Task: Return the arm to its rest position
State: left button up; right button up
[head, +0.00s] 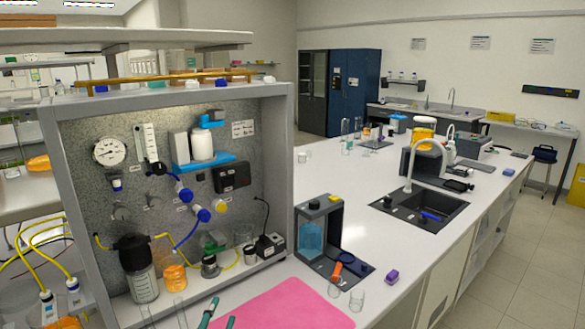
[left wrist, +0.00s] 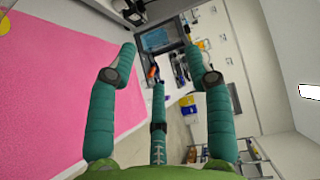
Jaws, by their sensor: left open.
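My left gripper (head: 212,314) shows only as teal fingertips at the bottom edge of the head view, over the near bench by the pink mat (head: 290,306). In the left wrist view its teal fingers (left wrist: 158,62) are spread apart with nothing between them. The pink mat (left wrist: 60,85) fills the left of that view, beside the fingers. The rest of the left arm is out of the head view. My right gripper is in neither view.
The membrane rig's grey panel (head: 75,130) stands at left, with bottles at its foot. A black dispenser stand (head: 333,222), glass beakers (head: 356,300) and a purple block (head: 392,277) stand right of the mat. A sink (head: 425,212) lies farther along the white bench.

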pick_arm(q)
jog(key=s+a+f+n+g+y, duration=0.35)
jog(key=s+f+n+g, duration=0.35)
jog(key=s+f+n, duration=0.6)
jog(key=s+f+n+g+h, duration=0.3)
jog(key=s+g, duration=0.4)
jog(key=s, duration=1)
jog(key=s+f+g+b, duration=0.1)
jog(key=s+f+b, duration=0.1)
jog(key=f, duration=1.4)
jog(key=s+f+b, duration=0.1)
jog(key=f+b, duration=0.2)
jog(key=f, duration=1.2)
jog(key=s+a+f+g+y+b, duration=0.1)
jog(key=s+a+f+b, duration=0.2)
jog(key=s+f, duration=1.2)
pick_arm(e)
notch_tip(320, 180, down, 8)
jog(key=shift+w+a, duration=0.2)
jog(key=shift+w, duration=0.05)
